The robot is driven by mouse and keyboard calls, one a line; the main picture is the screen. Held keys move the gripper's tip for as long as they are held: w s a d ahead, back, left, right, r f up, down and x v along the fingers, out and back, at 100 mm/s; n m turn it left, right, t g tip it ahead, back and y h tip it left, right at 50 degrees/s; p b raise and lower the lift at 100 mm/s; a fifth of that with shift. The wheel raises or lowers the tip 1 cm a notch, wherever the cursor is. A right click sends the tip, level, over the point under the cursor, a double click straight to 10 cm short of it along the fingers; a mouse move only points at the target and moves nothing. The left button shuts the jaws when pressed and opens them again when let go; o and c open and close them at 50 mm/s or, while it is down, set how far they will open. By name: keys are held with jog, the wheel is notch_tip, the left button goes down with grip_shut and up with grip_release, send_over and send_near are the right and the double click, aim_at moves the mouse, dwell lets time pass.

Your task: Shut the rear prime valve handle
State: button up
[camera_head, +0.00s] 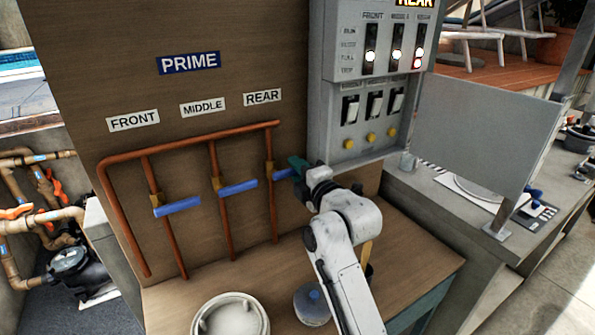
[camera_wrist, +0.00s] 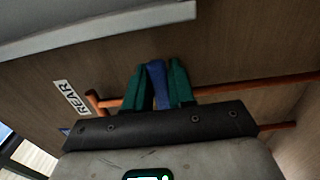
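The rear prime valve has a blue handle (camera_head: 281,174) on the right-hand vertical copper pipe, below the REAR label (camera_head: 262,97). The handle lies crosswise to its pipe, like the others. My gripper (camera_head: 296,166) is at the right end of this handle, and its green fingers hide that end. In the wrist view the blue handle (camera_wrist: 156,82) fills the gap between the two green fingers (camera_wrist: 158,88), with one finger against each side. The gripper looks shut on it.
The middle handle (camera_head: 238,188) and front handle (camera_head: 177,207) also lie crosswise to their pipes. A grey control box (camera_head: 370,85) with switches and lights stands close to the right of my gripper. A white round lid (camera_head: 230,318) and a jar (camera_head: 312,306) stand on the wooden bench below.

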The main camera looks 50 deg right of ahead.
jog(key=o, duration=0.4)
jog(key=shift+c, duration=0.2)
jog(key=b+v, duration=0.1)
jog(key=v, duration=1)
